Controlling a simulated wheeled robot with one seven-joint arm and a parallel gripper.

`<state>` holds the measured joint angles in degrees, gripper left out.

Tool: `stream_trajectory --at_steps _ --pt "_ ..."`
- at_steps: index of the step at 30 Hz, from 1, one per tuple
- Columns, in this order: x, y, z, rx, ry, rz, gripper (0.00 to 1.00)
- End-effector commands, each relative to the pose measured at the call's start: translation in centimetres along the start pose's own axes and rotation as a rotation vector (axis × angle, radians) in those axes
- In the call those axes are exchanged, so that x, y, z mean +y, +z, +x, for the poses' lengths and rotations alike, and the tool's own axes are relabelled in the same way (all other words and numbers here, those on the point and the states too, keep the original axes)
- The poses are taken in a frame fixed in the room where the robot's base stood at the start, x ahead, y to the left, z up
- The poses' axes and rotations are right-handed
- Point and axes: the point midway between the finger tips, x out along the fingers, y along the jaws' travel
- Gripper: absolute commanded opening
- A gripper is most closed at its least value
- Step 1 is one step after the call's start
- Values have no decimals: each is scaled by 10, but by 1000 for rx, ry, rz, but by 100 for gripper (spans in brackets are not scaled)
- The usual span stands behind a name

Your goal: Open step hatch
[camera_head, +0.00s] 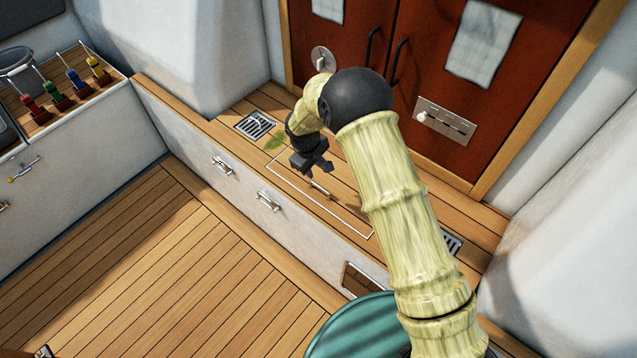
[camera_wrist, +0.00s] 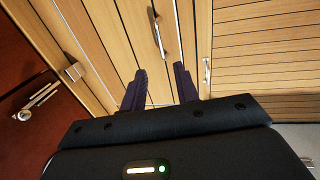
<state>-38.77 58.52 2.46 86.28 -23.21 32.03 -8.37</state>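The step hatch (camera_head: 346,213) is a wooden panel with a white outline, set in the top of the step below the red doors. It looks closed and flush. A small metal handle (camera_head: 320,188) lies on it; the handle also shows in the wrist view (camera_wrist: 158,34), ahead of and between my fingers. My gripper (camera_head: 317,171) hangs just above the hatch, near the handle. In the wrist view its two dark fingers (camera_wrist: 160,84) are apart with nothing between them. My arm hides part of the step's right side.
Red double doors (camera_head: 440,70) with dark handles stand behind the step. A vent grille (camera_head: 255,125) and a green leaf (camera_head: 275,140) lie left of the hatch. Metal latches (camera_head: 268,201) sit on the step's white front. A teal round object (camera_head: 355,330) is at the bottom. The plank floor (camera_head: 170,270) is mostly clear.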

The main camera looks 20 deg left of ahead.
Motion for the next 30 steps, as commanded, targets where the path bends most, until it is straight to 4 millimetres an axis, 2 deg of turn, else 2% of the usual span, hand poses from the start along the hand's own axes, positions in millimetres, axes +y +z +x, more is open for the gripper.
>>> stream_trajectory --at_steps 1,9,18,23,30 --pt "0 1 11 -3 -1 0 31" --pt "-1 1 58 -2 -2 0 31" --pt "0 0 104 -1 -1 1 31" --pt "0 0 114 0 0 1 31" --pt "0 0 114 0 0 1 31"
